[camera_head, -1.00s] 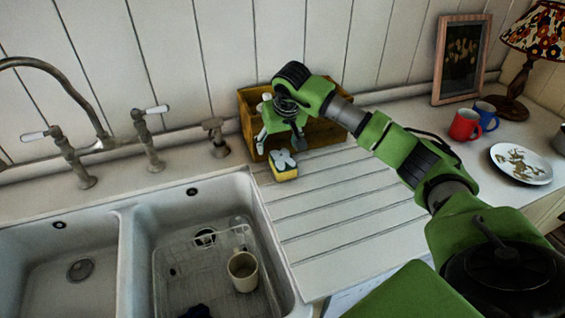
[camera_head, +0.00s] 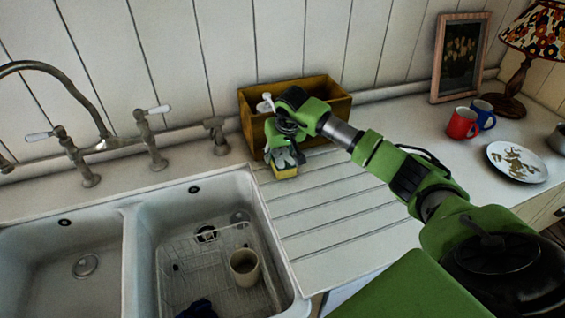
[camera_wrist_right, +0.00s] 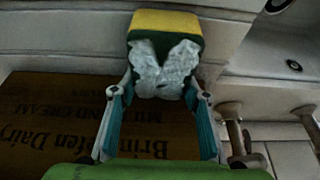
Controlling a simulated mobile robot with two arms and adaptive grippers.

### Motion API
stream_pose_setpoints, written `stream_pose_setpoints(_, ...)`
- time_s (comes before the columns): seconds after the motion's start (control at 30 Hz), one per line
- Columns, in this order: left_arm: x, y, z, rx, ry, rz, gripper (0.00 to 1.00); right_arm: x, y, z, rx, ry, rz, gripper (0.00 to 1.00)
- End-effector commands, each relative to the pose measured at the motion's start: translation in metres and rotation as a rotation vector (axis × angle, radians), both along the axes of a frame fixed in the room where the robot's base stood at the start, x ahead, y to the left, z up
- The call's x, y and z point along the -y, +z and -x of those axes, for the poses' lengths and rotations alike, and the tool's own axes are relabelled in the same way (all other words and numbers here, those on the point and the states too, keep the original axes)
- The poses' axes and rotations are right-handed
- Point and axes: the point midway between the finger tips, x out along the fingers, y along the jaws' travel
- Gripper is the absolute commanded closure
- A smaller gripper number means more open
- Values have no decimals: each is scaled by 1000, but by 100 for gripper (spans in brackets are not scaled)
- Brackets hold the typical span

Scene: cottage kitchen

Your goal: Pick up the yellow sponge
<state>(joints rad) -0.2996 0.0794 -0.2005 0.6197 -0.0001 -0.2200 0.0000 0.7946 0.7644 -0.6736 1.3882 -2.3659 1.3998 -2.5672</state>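The yellow sponge (camera_head: 285,174) has a dark green scouring side with a pale grey-white patch. It sits on the ribbed drainboard (camera_head: 335,215), in front of the wooden box. In the right wrist view the sponge (camera_wrist_right: 165,22) is at top centre. My right gripper (camera_head: 284,155) is above and right at the sponge, covering part of it in the head view. In the wrist view the two teal fingers of this gripper (camera_wrist_right: 160,88) are apart, with the sponge's near end at or between their tips. Contact cannot be told. My left gripper is not in view.
A wooden box (camera_head: 328,96) with printed lettering stands against the wall behind the sponge. The double sink (camera_head: 127,250), holding a wire rack with a cream mug (camera_head: 245,268), lies left. Red (camera_head: 462,123) and blue (camera_head: 484,113) mugs and a plate (camera_head: 517,162) stand far right.

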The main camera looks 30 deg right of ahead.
Motion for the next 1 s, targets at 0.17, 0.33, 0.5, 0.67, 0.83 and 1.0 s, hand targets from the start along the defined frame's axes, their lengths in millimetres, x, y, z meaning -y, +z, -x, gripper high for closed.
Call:
stream_pose_setpoints(0.17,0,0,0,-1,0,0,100,0,0,0,0,0,0,66)
stream_pose_setpoints(0.33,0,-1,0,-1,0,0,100,0,1,0,1,0,0,66)
stream_pose_setpoints(0.5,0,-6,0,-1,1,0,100,1,7,-1,3,1,2,66)
stream_pose_setpoints(0.67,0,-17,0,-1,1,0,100,1,22,-1,5,1,2,66)
stream_pose_setpoints(0.83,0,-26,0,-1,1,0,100,-7,48,11,5,3,4,66)
stream_pose_setpoints(1.0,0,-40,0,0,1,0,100,-26,86,37,10,5,4,66)
